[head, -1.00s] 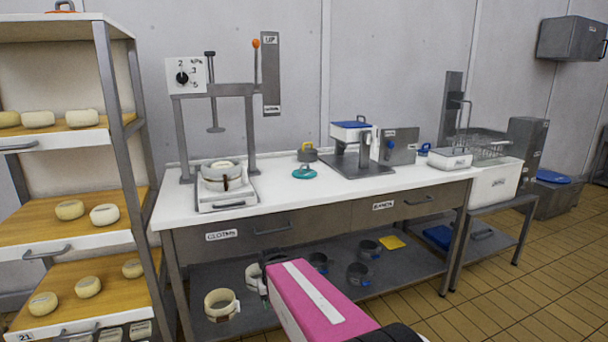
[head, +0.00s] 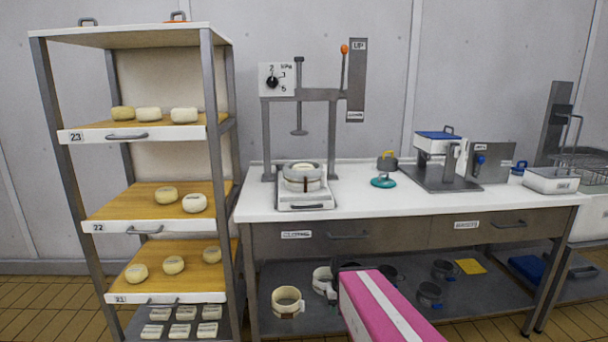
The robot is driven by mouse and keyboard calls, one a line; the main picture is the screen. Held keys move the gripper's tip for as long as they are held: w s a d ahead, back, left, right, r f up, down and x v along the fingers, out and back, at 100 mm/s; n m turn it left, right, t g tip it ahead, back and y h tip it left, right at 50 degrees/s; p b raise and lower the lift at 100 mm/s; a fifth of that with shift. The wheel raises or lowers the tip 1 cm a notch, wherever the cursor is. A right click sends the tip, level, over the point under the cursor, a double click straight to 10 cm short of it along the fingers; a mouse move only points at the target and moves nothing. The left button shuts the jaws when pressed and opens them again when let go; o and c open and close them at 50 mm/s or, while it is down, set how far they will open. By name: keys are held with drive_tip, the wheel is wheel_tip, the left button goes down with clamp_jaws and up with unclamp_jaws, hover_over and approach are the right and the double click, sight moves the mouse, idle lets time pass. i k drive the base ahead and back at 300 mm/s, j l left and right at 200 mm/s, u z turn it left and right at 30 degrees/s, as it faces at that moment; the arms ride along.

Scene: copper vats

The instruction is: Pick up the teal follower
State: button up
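The teal follower (head: 383,182) is a flat round disc with a raised handle. It lies on the white worktop (head: 350,203) in the head view, right of the press and left of the grey machine with the blue lid. My arm shows as a pink and white link at the bottom centre. The dark end of my arm, with my gripper (head: 334,284), is low in front of the bench's lower shelf, well below and left of the follower. The fingers are too small and dark to tell whether they are open.
A press (head: 300,110) stands over a cheese mould (head: 302,177) left of the follower. A cheese rack (head: 150,140) is at the left. The worktop in front of the follower is clear.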

sight(385, 182)
drive_tip(key=l+u, duration=0.4)
drive_tip(key=l, duration=0.4)
drive_tip(key=k+l+z, duration=0.4)
drive_tip(key=l, duration=0.1)
